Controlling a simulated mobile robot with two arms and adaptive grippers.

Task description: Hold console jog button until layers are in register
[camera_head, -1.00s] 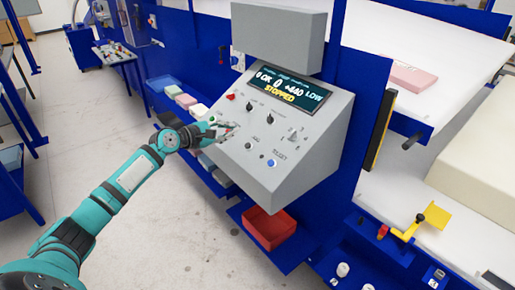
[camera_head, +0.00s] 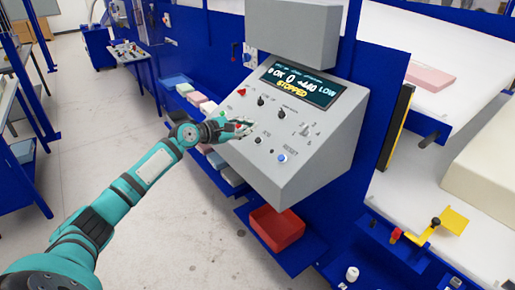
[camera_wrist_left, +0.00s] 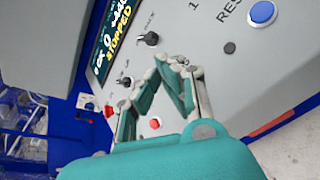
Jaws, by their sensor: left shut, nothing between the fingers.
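The grey console (camera_head: 290,158) has a sloped face with several knobs and buttons. Its display (camera_head: 300,84) reads STOPPED in yellow, with LOW and small figures above. My left gripper (camera_head: 248,127) is at the left part of the face, fingers shut and empty. In the left wrist view its fingertips (camera_wrist_left: 178,66) meet over the bare panel. A red button (camera_wrist_left: 155,124) shows between and below the fingers, and a blue button (camera_wrist_left: 262,12) lies top right. I cannot tell whether the fingertips touch the panel, nor read which button is the jog. My right gripper is not in view.
A red bin (camera_head: 276,228) sits on a blue shelf below the console. Coloured blocks (camera_head: 200,103) lie in trays to the left. At right are a white table with a cream foam block (camera_head: 490,160), a pink block (camera_head: 430,78) and a yellow clamp handle (camera_head: 453,220).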

